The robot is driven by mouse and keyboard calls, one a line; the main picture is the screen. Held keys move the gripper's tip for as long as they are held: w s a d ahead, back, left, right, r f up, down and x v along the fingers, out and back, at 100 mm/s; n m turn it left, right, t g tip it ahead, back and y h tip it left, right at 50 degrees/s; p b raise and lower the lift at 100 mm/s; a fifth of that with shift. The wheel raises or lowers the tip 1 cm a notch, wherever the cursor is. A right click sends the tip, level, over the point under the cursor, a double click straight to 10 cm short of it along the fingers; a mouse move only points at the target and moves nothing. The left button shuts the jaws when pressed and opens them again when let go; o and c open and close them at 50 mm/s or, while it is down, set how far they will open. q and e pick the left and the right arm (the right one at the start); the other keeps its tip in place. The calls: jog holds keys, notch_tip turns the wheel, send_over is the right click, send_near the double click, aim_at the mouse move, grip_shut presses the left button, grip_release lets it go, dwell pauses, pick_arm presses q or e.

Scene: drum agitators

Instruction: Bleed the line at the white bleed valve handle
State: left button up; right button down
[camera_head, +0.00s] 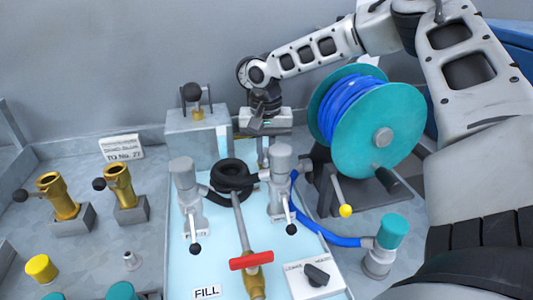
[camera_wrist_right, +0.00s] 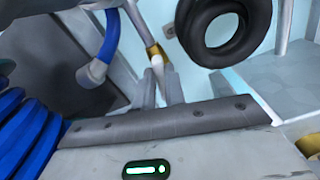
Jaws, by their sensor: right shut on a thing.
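In the head view my gripper hides most of this handle. How far the handle is turned cannot be told. My left gripper is not in view.
A teal reel with blue hose (camera_head: 345,95) stands close right of my right gripper. A black coil (camera_head: 233,175) and two grey valves (camera_head: 283,160) stand in front. A red handle (camera_head: 250,261) is nearer.

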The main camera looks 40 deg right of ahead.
jog(key=m, duration=0.2)
jog(key=m+b, duration=0.1)
jog(key=shift+w+a+m, duration=0.1)
jog(key=shift+w+m, duration=0.1)
jog(key=shift+m, duration=0.2)
jog(key=m, duration=0.4)
jog(key=shift+w+a+m+b, duration=0.1)
jog(key=shift+w+m+b, duration=0.1)
jog(key=shift+m+b, duration=0.15)
jog(key=m, duration=0.3)
jog(key=shift+w, duration=0.2)
jog(key=shift+w+m+b, duration=0.15)
jog(key=shift+m+b, duration=0.2)
jog(key=shift+m, duration=1.6)
jog(key=c, duration=1.5)
grip_release()
jog(key=shift+o, duration=0.2)
jog(key=shift+r, duration=0.1)
notch_tip(320, 180, up, 16)
jog(key=shift+p, duration=0.3)
